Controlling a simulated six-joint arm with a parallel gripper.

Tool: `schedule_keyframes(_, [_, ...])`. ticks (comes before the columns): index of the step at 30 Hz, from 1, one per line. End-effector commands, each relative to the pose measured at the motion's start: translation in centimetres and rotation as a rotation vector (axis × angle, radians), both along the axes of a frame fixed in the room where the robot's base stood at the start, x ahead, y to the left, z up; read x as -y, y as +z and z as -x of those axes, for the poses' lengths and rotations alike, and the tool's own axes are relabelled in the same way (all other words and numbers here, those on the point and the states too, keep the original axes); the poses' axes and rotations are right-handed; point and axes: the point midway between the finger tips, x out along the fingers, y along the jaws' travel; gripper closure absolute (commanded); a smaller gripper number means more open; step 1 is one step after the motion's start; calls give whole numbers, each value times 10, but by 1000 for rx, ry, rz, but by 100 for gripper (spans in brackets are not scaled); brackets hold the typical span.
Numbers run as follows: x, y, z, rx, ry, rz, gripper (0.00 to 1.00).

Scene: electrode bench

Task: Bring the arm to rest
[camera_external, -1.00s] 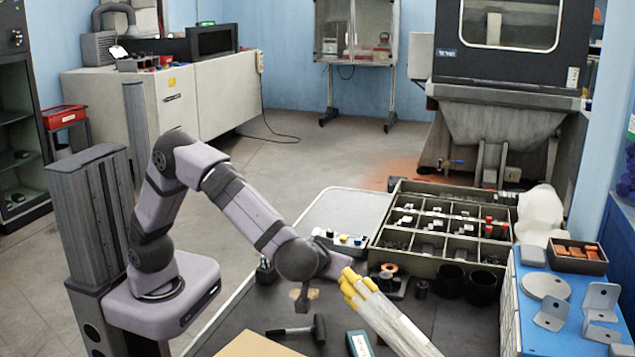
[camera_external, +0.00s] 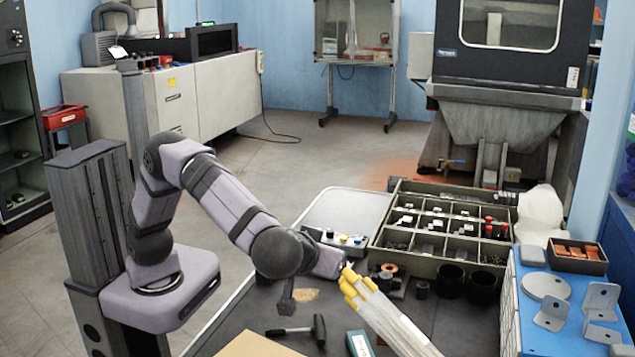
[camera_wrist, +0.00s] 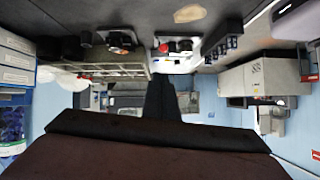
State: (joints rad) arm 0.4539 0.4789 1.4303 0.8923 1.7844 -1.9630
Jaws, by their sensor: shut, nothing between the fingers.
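My gripper (camera_external: 287,300) hangs in the air over the dark bench top (camera_external: 245,315) at its left part, pointing down. Its fingers are shut with nothing between them. In the wrist view my gripper (camera_wrist: 160,95) is a dark shape in the middle, and the scene appears upside down. A hammer (camera_external: 300,330) lies on the bench below and right of the gripper in the picture. A tan patch (camera_external: 305,295) on the bench shows just beside the fingers.
A bundle of yellow-tipped rods (camera_external: 385,312) lies to the right of my gripper. Behind are a compartment tray (camera_external: 385,243) and a small box with coloured knobs (camera_external: 343,240). Two black cups (camera_external: 466,287) stand farther right. A cardboard-coloured panel (camera_external: 255,345) is at the front edge.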

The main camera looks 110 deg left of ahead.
Motion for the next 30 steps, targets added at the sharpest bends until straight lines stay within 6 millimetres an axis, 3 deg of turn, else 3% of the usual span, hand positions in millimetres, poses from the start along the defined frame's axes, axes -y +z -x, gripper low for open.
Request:
schedule_keyframes(19, [0, 3, 2, -30, -13, 17, 100])
schedule_keyframes(25, [-14, 7, 19, -232, -126, 145, 100])
schedule_keyframes(30, [-25, 5, 53, -491, -328, 360, 100])
